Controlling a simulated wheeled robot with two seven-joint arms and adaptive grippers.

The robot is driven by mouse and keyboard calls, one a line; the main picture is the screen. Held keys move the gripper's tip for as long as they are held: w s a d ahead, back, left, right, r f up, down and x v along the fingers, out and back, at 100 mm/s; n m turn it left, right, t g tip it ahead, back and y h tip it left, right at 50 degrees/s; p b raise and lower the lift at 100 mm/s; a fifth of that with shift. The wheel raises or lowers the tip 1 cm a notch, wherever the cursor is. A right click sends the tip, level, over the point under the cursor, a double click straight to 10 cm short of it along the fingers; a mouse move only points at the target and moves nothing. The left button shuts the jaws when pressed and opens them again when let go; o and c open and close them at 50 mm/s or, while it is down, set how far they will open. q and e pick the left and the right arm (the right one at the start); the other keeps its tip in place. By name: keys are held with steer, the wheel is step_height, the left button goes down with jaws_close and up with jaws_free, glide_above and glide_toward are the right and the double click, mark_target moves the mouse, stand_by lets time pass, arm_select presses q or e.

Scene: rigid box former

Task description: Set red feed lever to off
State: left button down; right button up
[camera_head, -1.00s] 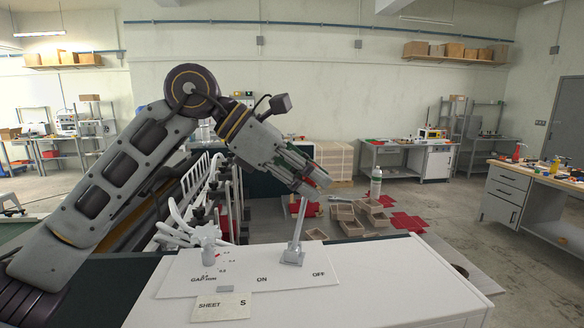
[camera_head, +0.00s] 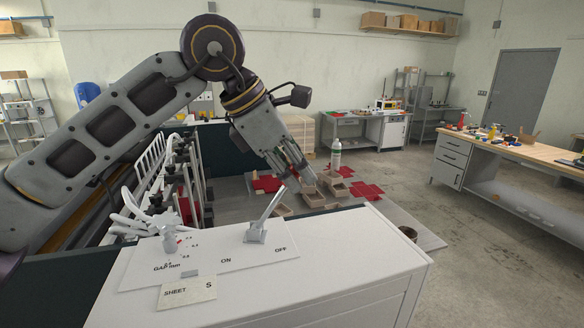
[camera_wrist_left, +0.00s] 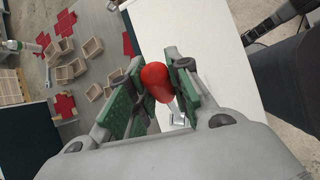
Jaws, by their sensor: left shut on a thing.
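The red feed lever has a grey stem (camera_head: 267,212) rising from a grey base (camera_head: 256,236) on a white panel (camera_head: 215,268) marked ON and OFF. The stem leans to the right, toward the OFF side. My left gripper (camera_head: 297,180) is at the top of the stem and hides the knob in the head view. In the left wrist view, the red knob (camera_wrist_left: 155,79) sits between the green-padded fingers of my left gripper (camera_wrist_left: 163,80), which is shut on it.
A gap dial (camera_head: 170,242) with white tubes stands left of the lever. A "SHEET S" card (camera_head: 187,291) lies at the panel's front. Behind the white cabinet are open boxes (camera_head: 311,197), red sheets (camera_head: 367,190) and a white bottle (camera_head: 336,155).

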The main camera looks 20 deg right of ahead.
arm_select(q)
steer(key=shift+s+f, duration=0.1)
steer(key=shift+f, duration=0.05)
steer(key=c, duration=1.7)
jaws_free()
steer(key=shift+d, duration=0.1)
steer(key=o, duration=0.4)
steer(key=shift+d, duration=0.2)
steer(key=shift+a, duration=0.1)
steer(key=shift+a, duration=0.15)
steer(key=shift+v, duration=5.95)
